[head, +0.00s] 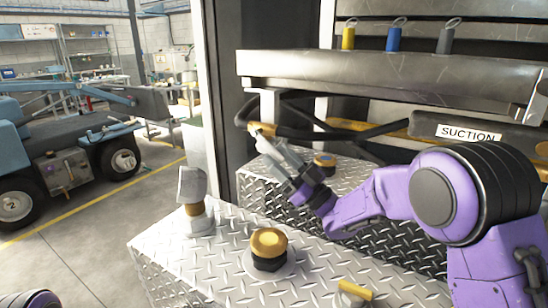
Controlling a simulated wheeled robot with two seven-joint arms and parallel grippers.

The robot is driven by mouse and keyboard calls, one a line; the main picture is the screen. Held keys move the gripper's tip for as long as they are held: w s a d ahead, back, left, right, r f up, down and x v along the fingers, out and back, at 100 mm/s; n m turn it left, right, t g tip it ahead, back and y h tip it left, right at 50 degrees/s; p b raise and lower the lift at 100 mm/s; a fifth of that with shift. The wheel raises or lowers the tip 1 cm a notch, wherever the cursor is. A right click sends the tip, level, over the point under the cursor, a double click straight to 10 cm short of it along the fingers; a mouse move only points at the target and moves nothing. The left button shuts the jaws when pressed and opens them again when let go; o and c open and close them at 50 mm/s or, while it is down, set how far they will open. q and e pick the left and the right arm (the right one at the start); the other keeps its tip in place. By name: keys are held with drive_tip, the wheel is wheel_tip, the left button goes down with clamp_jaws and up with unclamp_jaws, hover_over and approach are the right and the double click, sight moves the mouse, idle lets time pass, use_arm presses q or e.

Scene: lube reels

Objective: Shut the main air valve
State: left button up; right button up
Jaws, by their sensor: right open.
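No label in view names the main air valve, so I cannot tell for sure which part it is. A small fitting with a yellow bar handle (355,290) sits at the bottom edge of the tread-plate deck, partly cut off. A yellow-and-black round cap (268,247) stands on the deck to its left. My right gripper (262,137) is open and reaches left and back over the deck. My left gripper is out of view.
A grey-headed post (193,200) stands at the deck's left. A smaller cap (325,163) sits behind my right gripper. Black hoses and a SUCTION label (468,134) lie behind my right arm.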

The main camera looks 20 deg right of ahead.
drive_tip(key=b+v, duration=0.1)
drive_tip(key=v, duration=0.4)
drive_tip(key=shift+d+f+b, duration=0.1)
drive_tip(key=shift+f+b, duration=0.15)
drive_tip(key=shift+b, duration=0.1)
